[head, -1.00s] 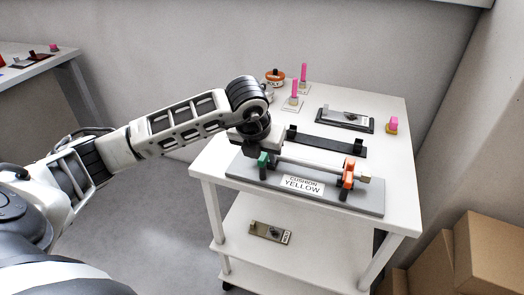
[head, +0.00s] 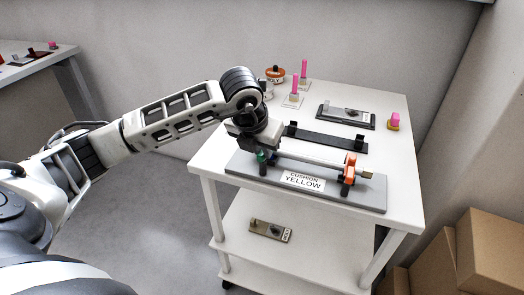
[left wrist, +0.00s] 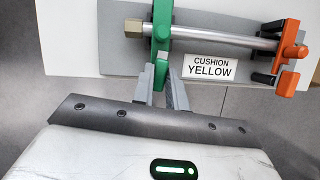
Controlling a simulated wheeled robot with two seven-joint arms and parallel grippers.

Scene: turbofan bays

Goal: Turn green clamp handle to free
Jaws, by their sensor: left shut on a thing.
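The green clamp (head: 261,157) stands at the left end of the grey fixture plate (head: 345,200) on the white cart. In the left wrist view the green clamp (left wrist: 162,28) wraps over a metal rod (left wrist: 215,37), and its handle (left wrist: 161,58) points down toward my fingers. My left gripper (left wrist: 163,78) is shut on this green handle. In the head view the gripper wrist hides part of the clamp from above. An orange clamp (head: 349,167) holds the rod's right end; it also shows in the left wrist view (left wrist: 290,50). My right gripper is not in view.
A label reading CUSHION YELLOW (head: 303,181) lies on the plate. Behind it are a black rack (head: 327,145), a dark tray (head: 345,117), pink pegs (head: 295,85) and a pink block (head: 394,119). Cardboard boxes (head: 490,250) stand at the right.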

